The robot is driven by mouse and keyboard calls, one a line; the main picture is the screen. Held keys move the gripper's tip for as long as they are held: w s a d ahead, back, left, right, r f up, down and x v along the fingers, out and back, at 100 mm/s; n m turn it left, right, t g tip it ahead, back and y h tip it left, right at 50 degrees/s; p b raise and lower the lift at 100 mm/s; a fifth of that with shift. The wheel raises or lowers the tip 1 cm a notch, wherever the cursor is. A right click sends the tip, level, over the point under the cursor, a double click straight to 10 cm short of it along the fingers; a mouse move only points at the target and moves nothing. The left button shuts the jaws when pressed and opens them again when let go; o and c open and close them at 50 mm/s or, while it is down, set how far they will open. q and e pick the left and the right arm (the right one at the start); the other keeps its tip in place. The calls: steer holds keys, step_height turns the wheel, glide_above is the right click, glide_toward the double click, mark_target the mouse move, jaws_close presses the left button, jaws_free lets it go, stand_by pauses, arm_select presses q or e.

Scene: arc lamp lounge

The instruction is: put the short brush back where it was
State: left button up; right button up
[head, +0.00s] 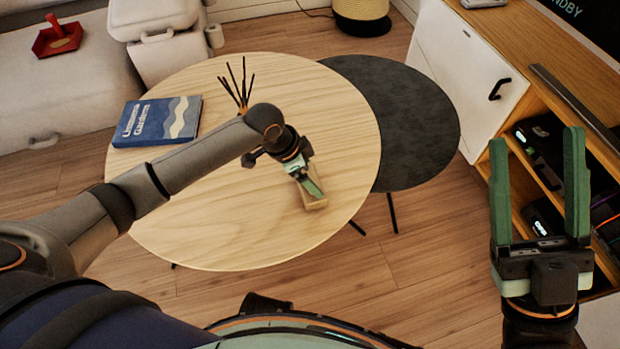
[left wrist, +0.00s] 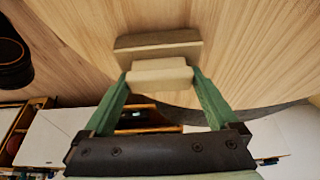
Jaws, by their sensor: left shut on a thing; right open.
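My left gripper (head: 312,188) is shut on a small pale wooden thing (head: 317,202), which looks like the short brush, at the near right part of the round wooden table (head: 330,120). In the left wrist view, the left gripper (left wrist: 160,74) has its fingers on both ends of a pale block (left wrist: 160,66), with a wider tan bar just beyond it. I cannot tell whether it touches the tabletop. Bristles are not visible. My right gripper (head: 540,190) is open and empty at the right, in front of the cabinet.
A blue book (head: 158,121) lies on the table's left; dark thin sticks (head: 238,85) stand behind my left arm. A dark round table (head: 410,120) adjoins on the right. A red tray (head: 75,42) with a tan piece sits on the sofa. A wooden cabinet (head: 520,45) stands right.

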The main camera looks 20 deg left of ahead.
arm_select(q)
steer(key=shift+f, duration=0.15)
steer(key=shift+f, duration=0.1)
steer(key=o, duration=0.8)
